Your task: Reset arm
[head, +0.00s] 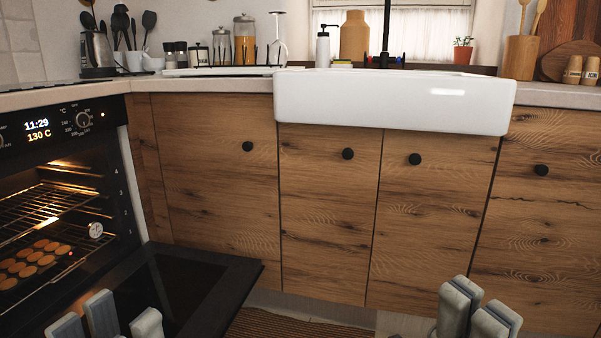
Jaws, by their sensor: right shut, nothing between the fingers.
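My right gripper (476,309) shows at the bottom right of the head view. It is shut and empty, in front of the wooden cabinet fronts and apart from them. My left gripper (124,318) shows at the bottom left, in front of the open oven door. Its lower parts are cut off by the picture's edge, and I cannot tell whether it is open or shut. Most of both arms is out of view.
The oven (60,150) at left is lit, its door (190,285) folded down. Round cookies (35,262) lie inside below a wire rack (45,212). A white sink (395,100) and cluttered counter run along the back. A brown mat (290,326) lies on the floor.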

